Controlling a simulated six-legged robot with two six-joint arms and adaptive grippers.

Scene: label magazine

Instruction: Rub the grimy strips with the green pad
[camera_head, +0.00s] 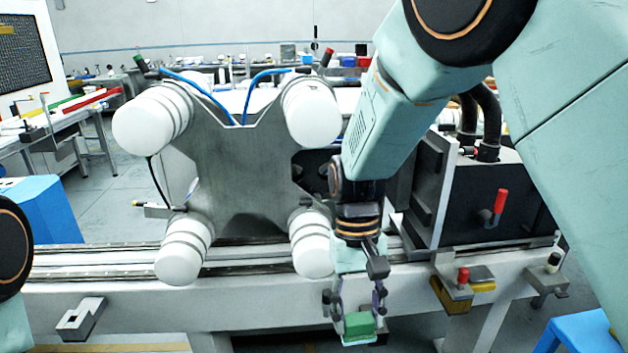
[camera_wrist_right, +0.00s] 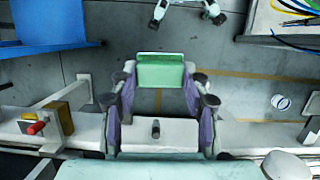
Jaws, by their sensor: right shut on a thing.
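The green pad (camera_head: 360,325) is between the fingertips of my right gripper (camera_head: 358,308), which is shut on it. The gripper points down in front of the machine's long beam, low in the middle of the head view. In the right wrist view the pad (camera_wrist_right: 161,72) spans the gap between the two fingers, with floor behind it. Long grey metal rails (camera_head: 100,258) run along the top of the beam. I cannot tell whether these are the grimy strips; no clear grime shows. My left gripper is out of view.
A steel plate (camera_head: 235,150) with white rollers (camera_head: 315,247) stands behind the rails, left of my right gripper. A dark housing with a red handle (camera_head: 499,203) stands to the right. A yellow block (camera_head: 450,296) is on the beam's front. Floor below the pad is open.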

